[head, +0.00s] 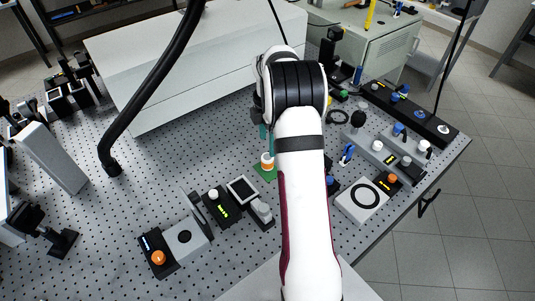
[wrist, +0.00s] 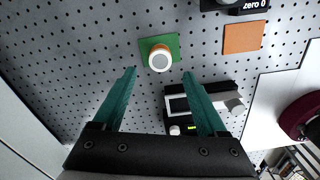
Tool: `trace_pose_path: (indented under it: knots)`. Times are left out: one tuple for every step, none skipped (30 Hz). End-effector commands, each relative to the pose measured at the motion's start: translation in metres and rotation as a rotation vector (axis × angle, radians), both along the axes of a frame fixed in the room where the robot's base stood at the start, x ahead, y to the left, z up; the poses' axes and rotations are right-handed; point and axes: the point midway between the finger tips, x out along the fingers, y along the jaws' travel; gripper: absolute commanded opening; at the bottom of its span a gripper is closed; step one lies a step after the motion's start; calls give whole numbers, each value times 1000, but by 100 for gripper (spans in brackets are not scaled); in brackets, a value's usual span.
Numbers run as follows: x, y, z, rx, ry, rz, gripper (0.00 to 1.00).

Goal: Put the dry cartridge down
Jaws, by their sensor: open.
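A small cartridge with a white top and an orange band (head: 267,160) stands upright on a green square pad (head: 262,173). The wrist view shows the same cartridge (wrist: 160,61) from above, on the green pad (wrist: 174,43). My gripper (wrist: 159,72) is open, with its two teal fingers spread wide. The cartridge lies between and just beyond the fingertips in that picture, with clear space on both sides. In the head view, my gripper (head: 267,136) is partly hidden behind my arm, above the cartridge. Nothing shows held in it.
A perforated optics table (head: 150,150) carries everything. A device with a square dark window (head: 242,190) stands just in front of the pad. An orange square (wrist: 243,38) and a box reading "zero 0" (wrist: 236,5) lie beyond, to the right. Bare table lies left of the pad.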

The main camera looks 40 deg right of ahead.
Motion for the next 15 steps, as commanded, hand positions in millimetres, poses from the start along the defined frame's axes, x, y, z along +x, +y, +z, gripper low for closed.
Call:
trace_pose_path:
  knots:
    - [1, 0, 11, -2, -3, -1, 75]
    - [0, 0, 17, -1, -2, -1, 75]
    - [0, 0, 23, -1, -2, 0, 75]
    - [0, 0, 27, -1, -2, 0, 75]
    - [0, 0, 30, -1, -2, 0, 75]
    - [0, 0, 33, 0, 0, 0, 75]
    - [0, 0, 34, 1, 1, -1, 75]
    - [0, 0, 35, 0, 1, -1, 75]
    - [0, 0, 35, 0, 1, 0, 75]
    - [0, 1, 36, 1, 1, -3, 75]
    - [-1, 4, 39, 1, 0, -13, 75]
    - [-2, 13, 46, 4, -3, -50, 75]
    - [-5, 25, 55, 8, -6, -97, 75]
    - [-10, 41, 66, 14, -8, -165, 75]
    - [-21, 68, 84, 23, -10, -283, 75]
